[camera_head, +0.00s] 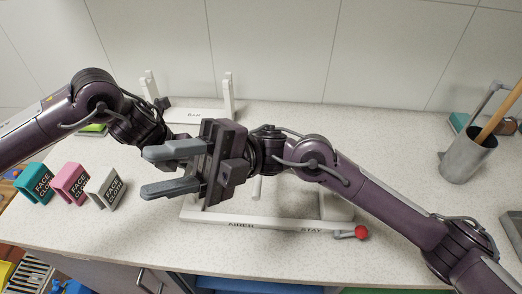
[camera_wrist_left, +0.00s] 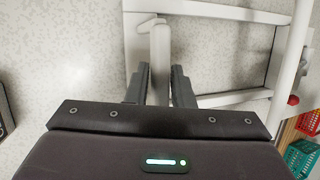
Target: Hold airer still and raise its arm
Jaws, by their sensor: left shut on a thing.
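The white airer (camera_head: 265,223) lies on the speckled counter, with lettering on its front bar and a red knob (camera_head: 361,232) at its front right corner. Two short white posts rise at its back. In the left wrist view, the fingers of my left gripper (camera_wrist_left: 160,88) are on both sides of a white bar (camera_wrist_left: 160,50) of the airer and closed on it. In the head view that gripper is mostly hidden behind my right one. My right gripper (camera_head: 147,172) is open and empty, fingers pointing left, in front of the airer's left part. It hides much of the frame.
Teal (camera_head: 34,183), pink (camera_head: 70,184) and grey (camera_head: 105,188) face cloth blocks stand at the left. A grey metal pot (camera_head: 466,158) with a wooden handle is at the right. The tiled wall bounds the back. Free counter shows right of the airer.

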